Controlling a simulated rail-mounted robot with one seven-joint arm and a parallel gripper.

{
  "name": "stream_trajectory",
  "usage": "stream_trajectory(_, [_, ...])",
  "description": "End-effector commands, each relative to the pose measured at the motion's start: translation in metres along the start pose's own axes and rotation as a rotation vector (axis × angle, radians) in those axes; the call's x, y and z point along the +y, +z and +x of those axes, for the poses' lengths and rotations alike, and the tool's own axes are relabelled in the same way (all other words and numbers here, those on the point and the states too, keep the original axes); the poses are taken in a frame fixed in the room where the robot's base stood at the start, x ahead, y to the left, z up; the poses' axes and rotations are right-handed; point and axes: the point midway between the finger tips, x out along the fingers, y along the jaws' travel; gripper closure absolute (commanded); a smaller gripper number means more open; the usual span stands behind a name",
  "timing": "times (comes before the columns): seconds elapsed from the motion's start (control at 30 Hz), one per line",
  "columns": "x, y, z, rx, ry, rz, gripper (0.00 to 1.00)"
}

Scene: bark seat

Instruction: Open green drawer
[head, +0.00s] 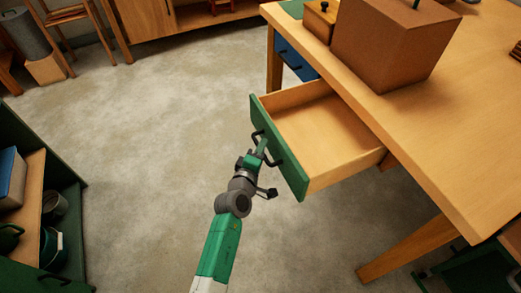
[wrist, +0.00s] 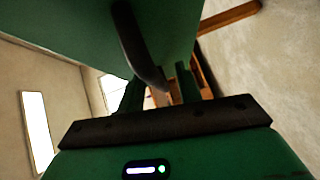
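The green drawer (head: 291,160) is pulled well out from under the wooden table. Its pale wooden inside is empty. Its front has a dark curved handle (head: 275,160). My gripper (head: 262,148) is at this handle, close in front of the drawer front. In the wrist view my gripper (wrist: 160,92) has its two fingers apart, with a gap between them. The dark handle (wrist: 134,45) curves down to the fingers in that view, and the green drawer front (wrist: 75,35) fills the upper part. I cannot tell whether the fingers touch the handle.
The wooden table (head: 470,130) bears a large brown box (head: 385,45) and a small wooden box (head: 319,20). A blue drawer (head: 294,60) sits shut beyond the green one. A green shelf unit (head: 75,225) stands at the left. The floor (head: 165,120) between is clear.

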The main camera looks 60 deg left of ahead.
Motion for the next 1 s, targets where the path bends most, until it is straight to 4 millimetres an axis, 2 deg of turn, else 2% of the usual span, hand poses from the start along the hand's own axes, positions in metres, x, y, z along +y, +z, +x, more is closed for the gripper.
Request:
stream_trajectory(0.27, [0.001, 0.0, -0.006, 0.0, -0.001, 0.0, 0.66])
stream_trajectory(0.5, [0.004, 0.0, -0.054, -0.002, -0.002, 0.002, 0.66])
stream_trajectory(0.67, [0.002, 0.0, -0.074, 0.0, -0.001, 0.001, 0.66])
stream_trajectory(1.0, [0.0, 0.0, -0.078, 0.001, 0.001, 0.0, 0.66])
